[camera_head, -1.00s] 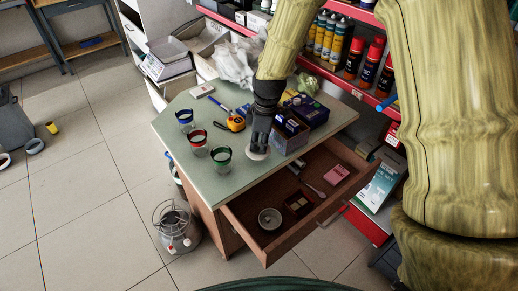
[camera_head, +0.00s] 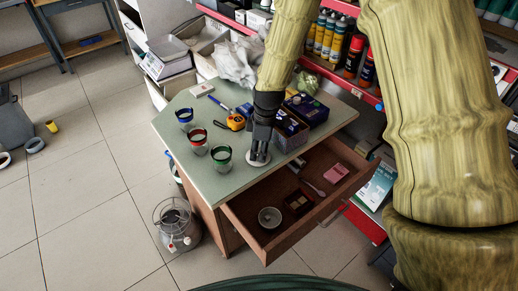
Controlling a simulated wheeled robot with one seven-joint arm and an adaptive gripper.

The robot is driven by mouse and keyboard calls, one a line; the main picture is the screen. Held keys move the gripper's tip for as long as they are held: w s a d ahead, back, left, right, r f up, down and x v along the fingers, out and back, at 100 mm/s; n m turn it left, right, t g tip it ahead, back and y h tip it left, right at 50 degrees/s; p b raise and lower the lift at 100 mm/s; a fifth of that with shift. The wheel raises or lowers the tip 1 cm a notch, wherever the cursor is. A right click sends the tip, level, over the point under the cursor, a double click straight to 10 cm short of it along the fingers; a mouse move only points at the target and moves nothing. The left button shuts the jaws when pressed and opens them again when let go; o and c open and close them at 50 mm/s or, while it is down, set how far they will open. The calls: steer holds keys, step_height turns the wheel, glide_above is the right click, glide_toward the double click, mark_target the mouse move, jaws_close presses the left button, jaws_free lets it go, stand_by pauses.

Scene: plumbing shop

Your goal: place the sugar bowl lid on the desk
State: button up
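The sugar bowl lid (camera_head: 258,166) is a pale round disc under my gripper (camera_head: 259,156), over the front part of the green desk top (camera_head: 205,180). My gripper points down, and its fingertips close in on the middle of the lid. The fingers hide the lid's knob. The lid is at or just above the desk surface; I cannot tell if it touches. A round grey bowl (camera_head: 270,212), which looks like the sugar bowl, stands uncovered in the open drawer (camera_head: 238,226).
Glasses with blue (camera_head: 184,117), red (camera_head: 197,138) and green (camera_head: 221,156) rims stand left of my gripper. A tape measure (camera_head: 236,122) and dark boxes (camera_head: 291,130) lie behind. The drawer also holds a dark box (camera_head: 297,201), a spoon and a pink packet (camera_head: 336,173).

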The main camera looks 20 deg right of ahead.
step_height(320, 180, up, 12)
steer(key=d, duration=0.1)
steer(key=shift+s+d+b, duration=0.15)
steer(key=shift+s+b, duration=0.1)
steer(key=shift+b, duration=0.05)
stand_by(0.6)
steer(key=shift+r, duration=0.15)
